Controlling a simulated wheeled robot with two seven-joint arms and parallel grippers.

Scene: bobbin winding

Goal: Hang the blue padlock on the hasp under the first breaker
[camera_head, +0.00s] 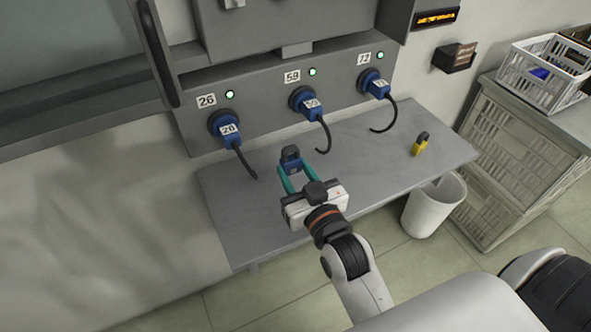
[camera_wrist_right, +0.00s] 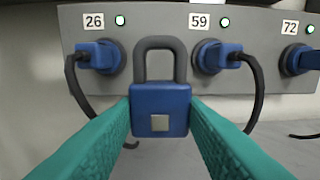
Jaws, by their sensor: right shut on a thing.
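The blue padlock (camera_head: 291,165) is upright between the fingertips of my right gripper (camera_head: 290,174), over the grey shelf. In the right wrist view the padlock (camera_wrist_right: 160,111) shows its blue body, a square silver plate and a dark grey shackle at the top. The teal fingers of the right gripper (camera_wrist_right: 160,118) are shut on its sides. The shackle looks closed. I can make out no breaker or hasp for certain; the upper cabinet (camera_head: 255,32) is cut off by the top edge. My left gripper is not in view.
Blue plugs sit in a panel under the labels 26 (camera_head: 207,100), 59 (camera_head: 292,76) and 72 (camera_head: 364,59), with dark cables hanging. A yellow padlock (camera_head: 420,147) stands on the shelf (camera_head: 240,210). A white bin (camera_head: 432,208) and crates (camera_head: 520,155) are at the right.

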